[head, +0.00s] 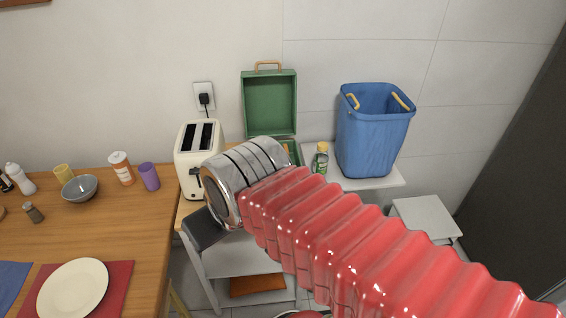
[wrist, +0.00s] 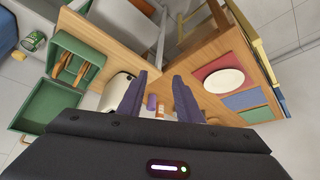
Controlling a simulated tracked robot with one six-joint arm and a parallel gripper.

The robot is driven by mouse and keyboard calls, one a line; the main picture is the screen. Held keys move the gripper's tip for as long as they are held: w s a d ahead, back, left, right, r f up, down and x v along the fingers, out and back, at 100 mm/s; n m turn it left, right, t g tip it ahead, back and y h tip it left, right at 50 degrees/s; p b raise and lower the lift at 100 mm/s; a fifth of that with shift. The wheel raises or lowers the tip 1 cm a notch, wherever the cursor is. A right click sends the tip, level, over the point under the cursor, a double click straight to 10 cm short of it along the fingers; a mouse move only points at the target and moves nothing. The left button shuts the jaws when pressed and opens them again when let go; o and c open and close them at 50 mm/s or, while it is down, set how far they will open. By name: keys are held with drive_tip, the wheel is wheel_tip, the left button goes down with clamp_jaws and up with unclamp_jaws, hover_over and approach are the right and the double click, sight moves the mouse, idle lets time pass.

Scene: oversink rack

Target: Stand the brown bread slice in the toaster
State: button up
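The cream toaster (head: 193,160) stands upright at the left end of the shelf unit, its two dark slots facing up and looking empty. It also shows in the wrist view (wrist: 115,92), partly behind a finger. An open green box (wrist: 88,45) holds narrow brown pieces (wrist: 81,74) that look like bread slices on edge; which is the brown slice I cannot tell. In the head view my arm hides most of the box's inside. My gripper (wrist: 160,78) is open, with nothing between its fingers, above the toaster's side of the counter. The head view shows only its dark body.

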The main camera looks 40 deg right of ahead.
drive_tip(key=d, duration=0.2)
drive_tip(key=m+g+h, duration=0.2)
drive_tip(key=m, duration=0.5)
hover_over(287, 150)
drive_tip(key=s+a, duration=0.3)
drive_tip(key=s, duration=0.1)
wheel_tip(287, 150, down, 4)
drive_tip(key=f, duration=0.1)
drive_tip(key=shift+d+r, duration=0.25)
drive_tip(key=shift+f, duration=0.15)
drive_tip(key=x, duration=0.8)
drive_tip(key=shift+w+d+f, duration=0.1)
drive_tip(key=shift+w, duration=0.05)
drive_tip(key=shift+f, duration=0.1)
